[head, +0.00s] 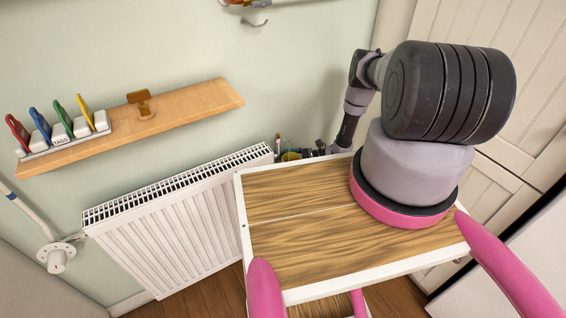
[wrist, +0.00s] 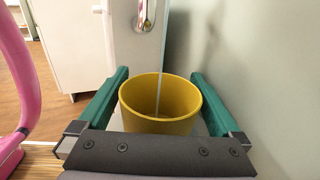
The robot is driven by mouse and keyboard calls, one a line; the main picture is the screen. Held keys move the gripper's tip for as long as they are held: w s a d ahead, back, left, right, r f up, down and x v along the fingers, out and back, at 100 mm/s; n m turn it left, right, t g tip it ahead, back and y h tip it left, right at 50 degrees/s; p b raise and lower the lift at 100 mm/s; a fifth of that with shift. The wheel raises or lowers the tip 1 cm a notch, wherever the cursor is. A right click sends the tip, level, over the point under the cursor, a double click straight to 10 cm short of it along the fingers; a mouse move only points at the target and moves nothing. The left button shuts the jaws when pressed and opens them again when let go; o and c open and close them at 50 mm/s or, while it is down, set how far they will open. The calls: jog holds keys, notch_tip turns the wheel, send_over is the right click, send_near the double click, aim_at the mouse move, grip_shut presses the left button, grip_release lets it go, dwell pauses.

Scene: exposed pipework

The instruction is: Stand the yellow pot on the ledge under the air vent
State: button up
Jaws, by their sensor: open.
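The yellow pot (wrist: 160,103) is upright and open-topped in the wrist view, with a pale thin line showing inside it. My gripper (wrist: 160,74) is open, with one green finger on each side of the pot. I cannot tell whether either finger touches it. In the head view only a sliver of the pot (head: 291,156) shows, past the far edge of the wooden top, beside my gripper (head: 299,151). What the pot stands on is hidden. A wooden ledge (head: 190,105) is on the wall at left. No air vent is recognisable in either view.
The ledge carries a rack of coloured tags (head: 62,135) and a brown wooden piece (head: 141,103); its right end is bare. A white radiator (head: 185,225) is below it. A pipe fitting (head: 56,257) is at lower left. White cupboard doors (head: 490,60) are at right.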

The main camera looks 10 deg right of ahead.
jog(key=d, duration=1.1)
jog(key=shift+s+d, duration=0.4)
jog(key=shift+s, duration=0.05)
